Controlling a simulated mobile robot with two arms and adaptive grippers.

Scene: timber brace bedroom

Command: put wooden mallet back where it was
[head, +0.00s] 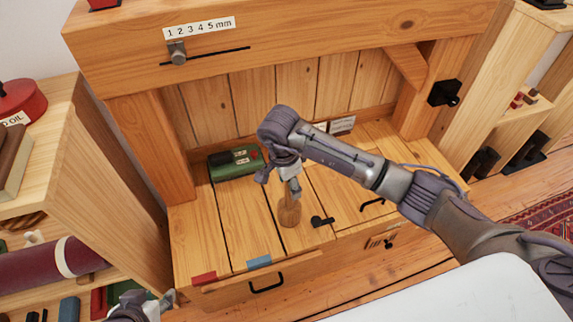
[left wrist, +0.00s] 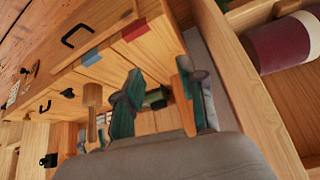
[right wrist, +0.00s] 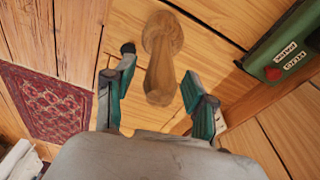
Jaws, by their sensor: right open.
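The wooden mallet (head: 290,211) stands upright on the plank top of the wooden bench (head: 236,228), and its handle points up. In the right wrist view the mallet (right wrist: 161,75) lies between the spread fingers of my right gripper (right wrist: 159,72), with no clear grip on it. In the head view my right gripper (head: 287,186) is just above the mallet and partly hides its upper end. The mallet also shows in the left wrist view (left wrist: 92,95). My left gripper (left wrist: 158,75) is open and empty. It is low at the left in the head view (head: 152,306), beside the bench.
A green box (head: 235,163) with labels sits at the back left of the bench top. A black knob (head: 322,221) is right of the mallet. Red (head: 204,278) and blue (head: 259,262) patches mark the front edge above a drawer handle (head: 266,286). A shelf (head: 75,190) stands left.

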